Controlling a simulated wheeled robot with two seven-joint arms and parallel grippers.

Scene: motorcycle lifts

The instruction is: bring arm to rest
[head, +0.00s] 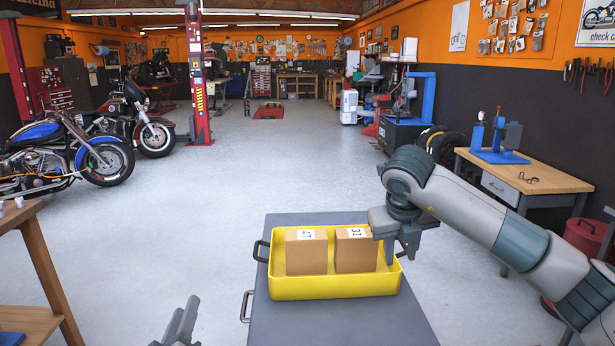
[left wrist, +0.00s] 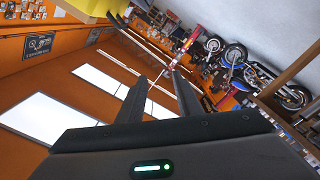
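My right arm comes in from the right, and its gripper (head: 401,254) points down at the right end of the yellow tray. Its fingers look apart with nothing visible between them, beside the right-hand box; whether they touch the tray wall I cannot tell. My left gripper (head: 184,312) is low at the bottom edge of the head view, left of the cart and clear of it. In the left wrist view its two fingers (left wrist: 158,84) are apart with nothing between them.
A yellow tray (head: 335,287) with dark handles stands on a grey cart (head: 345,325). It holds two cardboard boxes, marked 47 (head: 306,255) and 31 (head: 355,254). A wooden table (head: 40,270) is at left, a workbench (head: 530,180) at right.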

